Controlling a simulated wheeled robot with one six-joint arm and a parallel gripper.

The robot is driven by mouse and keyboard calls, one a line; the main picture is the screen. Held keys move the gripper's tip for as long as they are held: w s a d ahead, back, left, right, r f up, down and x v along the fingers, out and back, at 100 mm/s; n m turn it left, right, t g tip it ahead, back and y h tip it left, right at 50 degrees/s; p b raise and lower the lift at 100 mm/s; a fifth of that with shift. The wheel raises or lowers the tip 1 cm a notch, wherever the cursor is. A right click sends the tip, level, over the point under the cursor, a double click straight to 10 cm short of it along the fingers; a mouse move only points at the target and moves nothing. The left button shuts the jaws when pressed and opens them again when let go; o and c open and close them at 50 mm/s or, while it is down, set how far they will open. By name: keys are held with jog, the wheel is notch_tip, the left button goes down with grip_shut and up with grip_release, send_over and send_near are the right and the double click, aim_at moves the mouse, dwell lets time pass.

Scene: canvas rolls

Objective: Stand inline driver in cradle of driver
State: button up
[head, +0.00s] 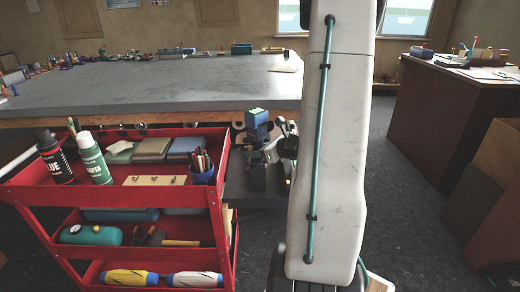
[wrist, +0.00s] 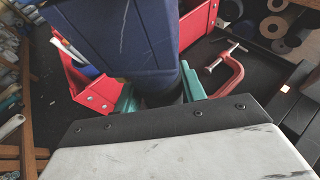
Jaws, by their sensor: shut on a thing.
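The inline driver (wrist: 128,38) fills the top middle of the wrist view as a large dark blue body with a narrower black part below. The teal-padded fingers of my gripper (wrist: 160,94) are shut on that black part. In the head view a blue upright body (head: 257,124), which looks like the driver, stands above dark parts just right of the red cart.
A red cart (head: 120,208) holds a glue bottle (head: 56,158), a green bottle (head: 94,160), boxes and a pencil cup (head: 202,168). A red clamp (wrist: 228,72) and several rolls (wrist: 278,26) show in the wrist view. A wide grey table (head: 160,84) stands behind.

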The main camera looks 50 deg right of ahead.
jog(key=shift+f, duration=0.5)
jog(key=o, duration=1.3)
jog(key=shift+c, duration=0.2)
jog(key=v, duration=0.8)
